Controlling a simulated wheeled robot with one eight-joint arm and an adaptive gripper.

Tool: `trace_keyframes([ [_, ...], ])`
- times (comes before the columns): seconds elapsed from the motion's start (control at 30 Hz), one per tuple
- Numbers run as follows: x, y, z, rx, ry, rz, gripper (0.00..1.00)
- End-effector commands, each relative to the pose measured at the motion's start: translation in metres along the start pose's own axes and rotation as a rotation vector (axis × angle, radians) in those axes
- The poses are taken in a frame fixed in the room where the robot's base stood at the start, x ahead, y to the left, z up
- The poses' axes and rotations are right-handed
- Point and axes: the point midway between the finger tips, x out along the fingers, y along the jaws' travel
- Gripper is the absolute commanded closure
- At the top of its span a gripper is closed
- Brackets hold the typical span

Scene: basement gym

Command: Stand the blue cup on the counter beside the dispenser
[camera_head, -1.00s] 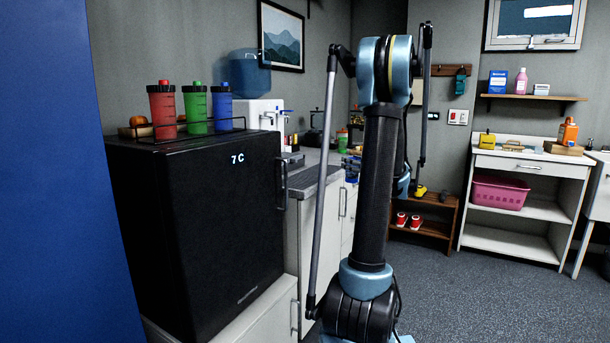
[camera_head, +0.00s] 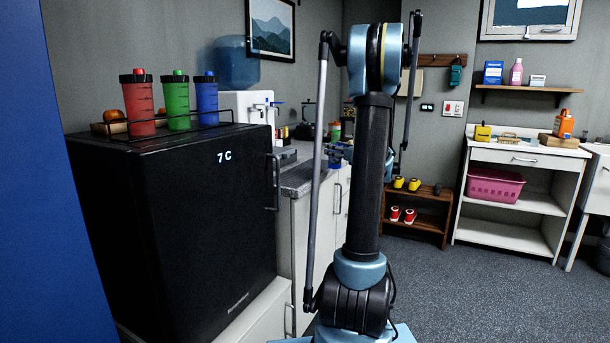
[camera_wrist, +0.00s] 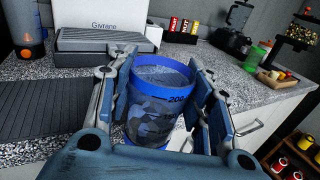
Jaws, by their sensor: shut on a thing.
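The blue cup (camera_wrist: 160,108), see-through with a blue rim and dark grey patches, is between the fingers of my gripper (camera_wrist: 158,75) in the wrist view. My gripper is shut on it. The cup looks roughly upright near the front edge of the speckled counter (camera_wrist: 270,92); I cannot tell whether its base touches anything. The white dispenser (camera_wrist: 108,14) stands behind it to the left, with a grey drip tray (camera_wrist: 102,42). In the head view the dispenser (camera_head: 236,103) carries a blue water bottle (camera_head: 232,64).
A ribbed dark mat (camera_wrist: 45,105) lies left of the cup. A black fridge (camera_head: 180,225) with several bottles stands at the left.

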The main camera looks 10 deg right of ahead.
Motion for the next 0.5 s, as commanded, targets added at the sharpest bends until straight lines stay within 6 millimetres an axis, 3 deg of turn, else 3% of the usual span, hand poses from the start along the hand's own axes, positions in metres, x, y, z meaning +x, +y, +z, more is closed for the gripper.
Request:
trace_keyframes([
  [0.1, 0.038, 0.018, 0.019, -0.001, 0.001, 0.021, 0.78],
  [0.3, 0.09, 0.049, 0.05, -0.004, 0.002, 0.042, 0.78],
  [0.5, 0.116, 0.068, 0.067, -0.005, 0.002, 0.052, 0.78],
])
